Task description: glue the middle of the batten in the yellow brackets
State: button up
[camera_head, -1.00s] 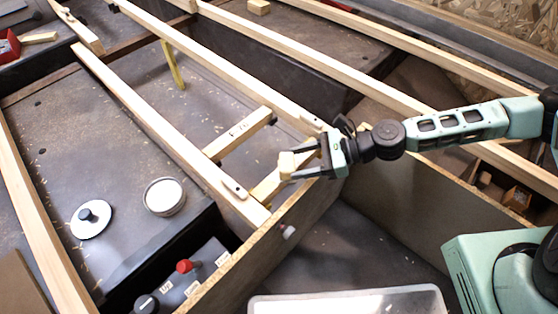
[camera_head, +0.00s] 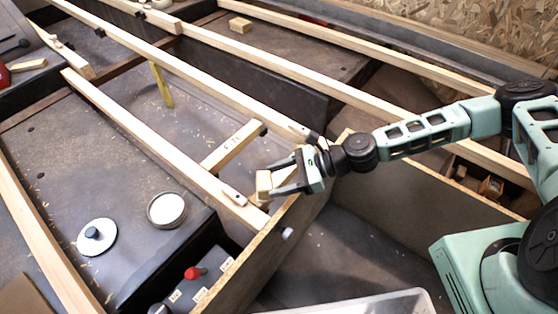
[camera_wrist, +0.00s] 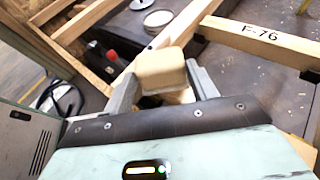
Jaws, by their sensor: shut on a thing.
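My gripper (camera_head: 276,181) is shut on a small pale tan block with rounded corners (camera_head: 263,184), which also shows between the fingers in the wrist view (camera_wrist: 160,69). I hold it above the near end of the wooden frame, beside the end of the left rail. A short batten (camera_head: 234,146) with dark lettering and a dark end bridges two long rails; the wrist view shows its mark, F-76 (camera_wrist: 262,34). A yellow strip, perhaps a bracket (camera_head: 161,84), stands farther back between the rails. Whatever lies directly under the block is mostly hidden.
A round pot with white contents (camera_head: 167,209) and a white lid with a dark knob (camera_head: 97,237) stand on the left panel. A control box with a red knob (camera_head: 194,272) is near the front. A pale tray (camera_head: 365,303) lies at the bottom. Long rails cross the space.

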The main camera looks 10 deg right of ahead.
jog(key=shift+r+p, duration=2.15)
jog(key=shift+r, duration=0.5)
